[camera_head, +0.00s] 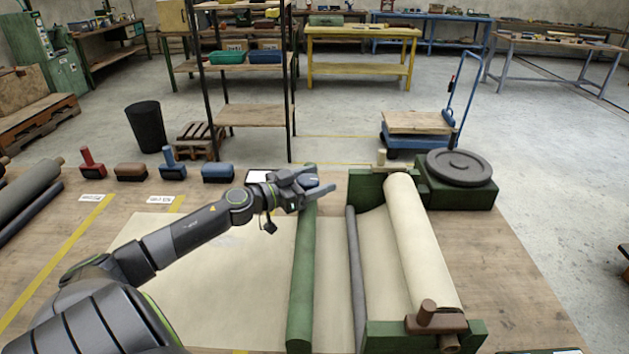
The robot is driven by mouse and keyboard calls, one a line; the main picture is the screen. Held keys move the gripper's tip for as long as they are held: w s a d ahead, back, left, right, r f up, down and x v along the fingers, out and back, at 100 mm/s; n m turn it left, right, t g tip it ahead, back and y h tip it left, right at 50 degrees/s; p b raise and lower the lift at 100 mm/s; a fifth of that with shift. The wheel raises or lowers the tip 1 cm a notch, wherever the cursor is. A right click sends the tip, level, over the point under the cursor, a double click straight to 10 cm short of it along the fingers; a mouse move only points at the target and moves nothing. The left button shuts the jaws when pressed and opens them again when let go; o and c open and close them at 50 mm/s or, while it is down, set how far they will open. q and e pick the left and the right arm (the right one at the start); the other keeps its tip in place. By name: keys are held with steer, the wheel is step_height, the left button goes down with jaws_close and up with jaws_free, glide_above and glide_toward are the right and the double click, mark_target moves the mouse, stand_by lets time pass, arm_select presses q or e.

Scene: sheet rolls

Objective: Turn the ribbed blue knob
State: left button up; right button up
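My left gripper (318,180) reaches in from the left over the far end of the long green bar (303,265). Its two fingers point right and look spread apart. A small blue-grey patch shows at the fingers, but I cannot tell whether it is the knob or part of the gripper. No ribbed blue knob can be made out clearly; the gripper hides the far end of the bar. The cream sheet roll (420,240) lies in a green stand (366,187) to the right of the gripper. My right gripper is not in view.
A brown knob-like piece (427,312) sits at the roll's near end. A dark round weight (459,167) rests on a green block at right. Red and blue handled tools (172,165) and brushes line the bench's far left edge. A cream sheet (210,290) lies flat under my arm.

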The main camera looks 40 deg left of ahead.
arm_select(q)
steer(key=c, duration=0.9)
steer(key=shift+f+h, duration=0.1)
steer(key=shift+h, duration=0.2)
